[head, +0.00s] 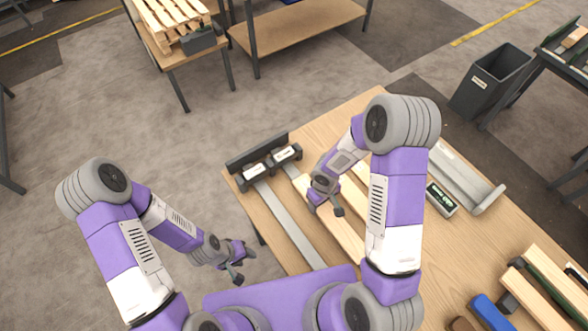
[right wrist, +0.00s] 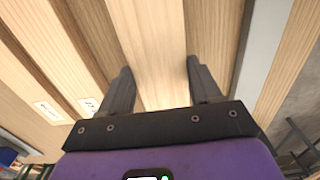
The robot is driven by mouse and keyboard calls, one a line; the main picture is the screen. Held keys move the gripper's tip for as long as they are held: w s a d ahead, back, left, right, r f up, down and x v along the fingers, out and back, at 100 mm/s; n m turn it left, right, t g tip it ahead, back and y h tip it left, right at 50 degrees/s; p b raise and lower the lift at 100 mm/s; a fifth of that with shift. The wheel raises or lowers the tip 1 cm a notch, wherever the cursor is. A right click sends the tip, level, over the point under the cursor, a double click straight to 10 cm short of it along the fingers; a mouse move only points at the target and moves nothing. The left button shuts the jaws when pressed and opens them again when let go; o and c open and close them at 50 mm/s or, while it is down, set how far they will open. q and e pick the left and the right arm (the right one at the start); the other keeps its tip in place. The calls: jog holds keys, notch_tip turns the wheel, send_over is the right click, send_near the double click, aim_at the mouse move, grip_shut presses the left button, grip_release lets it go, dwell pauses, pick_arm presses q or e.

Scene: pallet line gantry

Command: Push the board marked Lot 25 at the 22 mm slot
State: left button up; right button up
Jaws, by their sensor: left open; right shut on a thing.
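My right gripper (head: 325,206) is shut on a pale wooden board (head: 341,231) lying on the workbench. In the right wrist view the fingers (right wrist: 158,72) stand on either side of this board (right wrist: 153,35). No readable lot mark shows on it. At the bench's far left corner is a dark stop (head: 243,157) with two blocks carrying white labels (head: 253,170) (head: 283,154). Their text is too small to read, so I cannot tell which is the 22 mm slot. My left gripper (head: 244,266) is open and empty, left of the bench edge.
A grey metal rail (head: 285,223) runs left of the held board. Other boards lie close on its other side; two carry small labels (right wrist: 48,111) (right wrist: 88,105). A grey channel (head: 462,180) and a dark device (head: 441,198) lie right of my right arm.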

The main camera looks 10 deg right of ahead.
aim_at(300, 177)
jog(key=shift+w+a, duration=0.1)
jog(key=shift+a, duration=0.05)
jog(key=shift+w+a+p, duration=0.25)
jog(key=shift+w, duration=0.4)
jog(key=shift+w+a+p, duration=0.25)
jog(key=shift+w, duration=0.4)
jog(key=shift+w+a, duration=0.25)
jog(key=shift+w, duration=0.4)
jog(key=shift+w+a, duration=0.25)
jog(key=shift+w, duration=0.4)
jog(key=shift+s+f, duration=0.1)
jog(key=shift+f, duration=0.1)
jog(key=shift+w+a, duration=0.25)
jog(key=shift+w, duration=0.35)
jog(key=shift+w+a, duration=0.2)
jog(key=shift+w, duration=0.35)
jog(key=shift+w+a+b, duration=0.15)
jog(key=shift+w+a, duration=0.1)
jog(key=shift+w, duration=0.4)
jog(key=shift+w+a+b, duration=0.2)
jog(key=shift+w+a, duration=0.05)
jog(key=shift+w, duration=0.35)
jog(key=shift+w+a+b, duration=0.15)
jog(key=shift+w+a, duration=0.1)
jog(key=shift+w, duration=0.4)
jog(key=shift+s, duration=0.1)
